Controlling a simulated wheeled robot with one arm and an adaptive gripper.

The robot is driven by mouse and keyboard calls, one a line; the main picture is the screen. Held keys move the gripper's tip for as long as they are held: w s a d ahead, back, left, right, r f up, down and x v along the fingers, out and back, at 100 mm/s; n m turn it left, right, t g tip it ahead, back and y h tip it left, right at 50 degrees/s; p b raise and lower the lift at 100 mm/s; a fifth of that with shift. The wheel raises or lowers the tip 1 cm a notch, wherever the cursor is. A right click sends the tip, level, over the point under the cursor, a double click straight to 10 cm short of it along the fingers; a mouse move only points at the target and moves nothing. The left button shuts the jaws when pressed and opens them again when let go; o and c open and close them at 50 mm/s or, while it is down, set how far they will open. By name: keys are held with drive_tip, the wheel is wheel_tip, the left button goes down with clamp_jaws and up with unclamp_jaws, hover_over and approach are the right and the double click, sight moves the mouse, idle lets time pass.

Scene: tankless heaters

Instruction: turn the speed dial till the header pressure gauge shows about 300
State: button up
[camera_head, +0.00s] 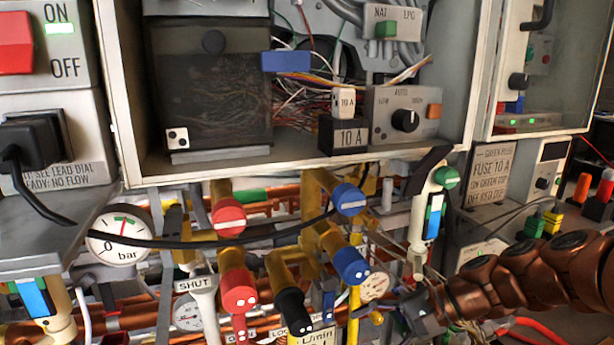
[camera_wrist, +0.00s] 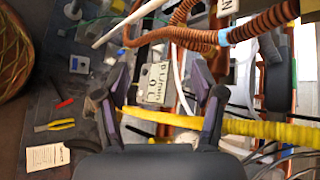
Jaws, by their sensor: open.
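No dial in view carries a readable "speed" label. A black knob (camera_head: 405,120) sits on a grey box marked AUTO inside the open cabinet, upper right of centre in the head view. A round white gauge marked bar (camera_head: 120,246) is at the left, its needle near the top. My gripper (camera_head: 418,312) is low among the pipes, below the knob. In the wrist view my gripper (camera_wrist: 163,106) is open.
A yellow hose (camera_wrist: 250,129) crosses the wrist view by the fingers; its depth is unclear. Red valves (camera_head: 238,290), blue valves (camera_head: 350,265) and a black cable (camera_head: 200,243) crowd the space below the cabinet (camera_head: 300,175).

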drive_tip(key=s+a+f+n+g+h, duration=0.1)
drive_tip(key=s+f+n+g+h, duration=0.15)
drive_tip(key=s, duration=0.45)
drive_tip(key=s+a+f+n+g+h, duration=0.1)
drive_tip(key=s+f+n+h, duration=0.15)
drive_tip(key=s, duration=0.45)
drive_tip(key=s+d+f+n+h, duration=0.25)
drive_tip(key=s+d+h, duration=0.35)
drive_tip(key=s+d, duration=0.4)
wheel_tip(320, 180, up, 16)
drive_tip(key=a+p, duration=0.1)
drive_tip(key=p, duration=1.3)
drive_tip(key=shift+a+f+n, duration=0.15)
drive_tip(key=shift+a+n, duration=0.05)
drive_tip(key=shift+n, duration=0.15)
